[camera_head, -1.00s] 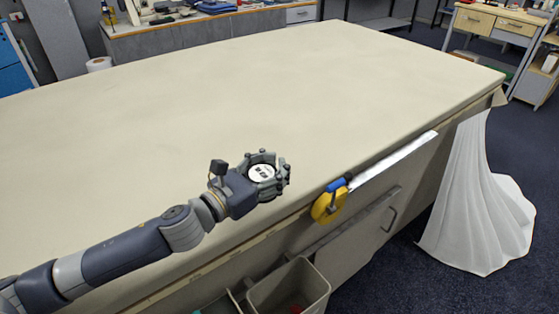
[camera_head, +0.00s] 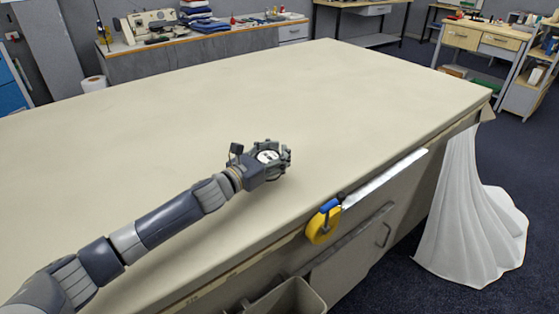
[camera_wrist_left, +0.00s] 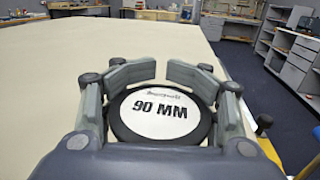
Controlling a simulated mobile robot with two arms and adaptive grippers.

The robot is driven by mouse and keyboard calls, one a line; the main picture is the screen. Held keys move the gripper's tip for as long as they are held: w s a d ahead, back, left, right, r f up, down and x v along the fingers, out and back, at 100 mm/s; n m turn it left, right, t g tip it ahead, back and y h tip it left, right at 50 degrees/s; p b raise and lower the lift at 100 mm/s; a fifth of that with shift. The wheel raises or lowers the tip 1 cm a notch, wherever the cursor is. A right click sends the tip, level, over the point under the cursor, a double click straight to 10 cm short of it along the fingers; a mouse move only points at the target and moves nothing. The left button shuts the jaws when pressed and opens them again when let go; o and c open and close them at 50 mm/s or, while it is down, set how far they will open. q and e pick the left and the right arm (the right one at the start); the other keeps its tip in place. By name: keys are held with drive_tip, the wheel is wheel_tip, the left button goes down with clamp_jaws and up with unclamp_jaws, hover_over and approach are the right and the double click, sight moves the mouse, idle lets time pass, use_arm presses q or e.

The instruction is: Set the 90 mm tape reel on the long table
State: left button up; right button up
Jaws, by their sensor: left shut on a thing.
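The 90 mm tape reel (camera_wrist_left: 160,115) is a dark disc with a white label reading "90 MM". My left gripper (camera_head: 286,157) is shut around it, with fingers on both sides of the reel in the left wrist view. The reel's white top (camera_head: 268,156) also shows in the head view, face up and roughly level. The long table (camera_head: 190,115) has a bare cream cloth top. The gripper and reel are over its surface near the front edge; I cannot tell whether the reel touches the cloth. My right gripper is not in view.
White cloth (camera_head: 470,220) drapes to the floor at the right. A grey bin (camera_head: 290,298) stands below the front edge. The tabletop is otherwise clear.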

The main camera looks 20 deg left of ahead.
use_arm(q)
wheel_tip(320, 180, down, 3)
drive_tip(key=shift+f, duration=0.2)
drive_tip(key=shift+f, duration=0.2)
drive_tip(key=o, duration=1.4)
drive_tip(key=shift+o, duration=0.2)
drive_tip(key=shift+r, duration=0.2)
